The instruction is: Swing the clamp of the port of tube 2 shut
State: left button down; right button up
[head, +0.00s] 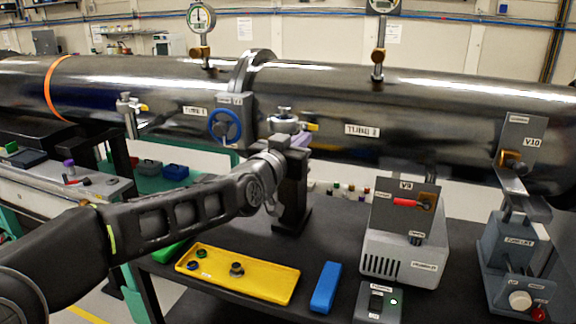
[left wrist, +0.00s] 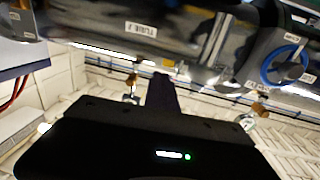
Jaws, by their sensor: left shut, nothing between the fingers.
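The port of tube 2 (head: 285,122) is a metal fitting on the front of the dark tube 2 (head: 425,115), just right of the blue handwheel (head: 223,124). Its clamp shows a yellow tab (head: 312,127) pointing right; I cannot tell whether the clamp is fully closed. My left gripper (head: 298,141) is shut and empty, pointing up just below the port. I cannot tell whether it touches the clamp. In the left wrist view the shut fingers (left wrist: 163,82) reach toward the tube, and the port is not clearly visible. My right gripper is not in view.
The port of tube 1 (head: 128,106), also with a yellow tab, is to the left. On the dark bench below are a yellow tray (head: 265,283), a blue block (head: 325,287), a white pump box (head: 405,258) and a grey valve stand (head: 508,245). Gauges (head: 201,20) rise above the tubes.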

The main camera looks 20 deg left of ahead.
pick_arm(q)
jog(key=s+b, duration=0.2)
jog(key=s, duration=0.5)
jog(key=shift+a+f, duration=0.25)
jog(key=s+d+f+n+g, duration=0.2)
jog(key=d+f+g, duration=0.15)
jog(key=f, duration=1.65)
jog(key=s+d+f+n+g, duration=0.15)
jog(key=f+g, duration=0.25)
jog(key=f, duration=1.6)
jog(key=s+d+f+g, duration=0.2)
jog(key=s+f+g, duration=0.2)
jog(key=s+f, duration=0.9)
jog(key=s+d+f+g, duration=0.3)
jog(key=s+f+g, duration=0.2)
jog(key=s+f, duration=0.8)
jog(key=s, duration=0.2)
jog(key=shift+s+d+h, duration=0.3)
jog(key=shift+s+h, duration=0.05)
jog(key=shift+h, duration=0.05)
jog(key=c, duration=2.1)
grip_release()
jog(key=shift+n, duration=0.25)
jog(key=shift+c, duration=0.2)
